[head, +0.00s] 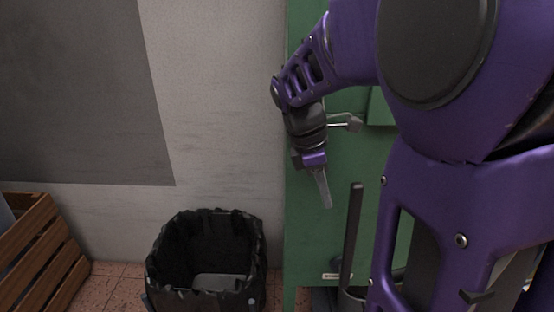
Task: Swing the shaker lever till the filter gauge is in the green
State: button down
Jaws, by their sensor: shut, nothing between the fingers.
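A green cabinet (305,240) stands behind my arm. A short pale rod with a grey end piece (352,122) shows in front of the cabinet, just right of my wrist. A dark upright bar (354,225) stands lower down, right of my fingers. I cannot tell for certain which of these is the shaker lever. My gripper (326,204) is shut and empty, pointing down in front of the cabinet, apart from the dark bar in the picture. No filter gauge shows; my arm covers much of the cabinet's right side.
A black-lined bin (160,270) stands on the floor left of the cabinet. A wooden slatted crate (45,255) is at the far left. A grey panel (80,100) covers part of the pale wall. Some reddish floor is bare between crate and bin.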

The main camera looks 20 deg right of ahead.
aim_at(358, 182)
jog(key=d, duration=0.1)
jog(key=s+d, duration=0.1)
jog(key=shift+d+r, duration=0.2)
jog(key=shift+d, duration=0.2)
jog(key=d, duration=0.1)
jog(key=d+p, duration=0.1)
jog(key=d, duration=0.1)
jog(key=shift+s+d+r, duration=0.2)
jog(key=shift+s+r, duration=0.15)
jog(key=shift+s, duration=0.05)
jog(key=shift+s+d+f, duration=0.1)
jog(key=shift+d, duration=0.15)
jog(key=shift+a, duration=0.1)
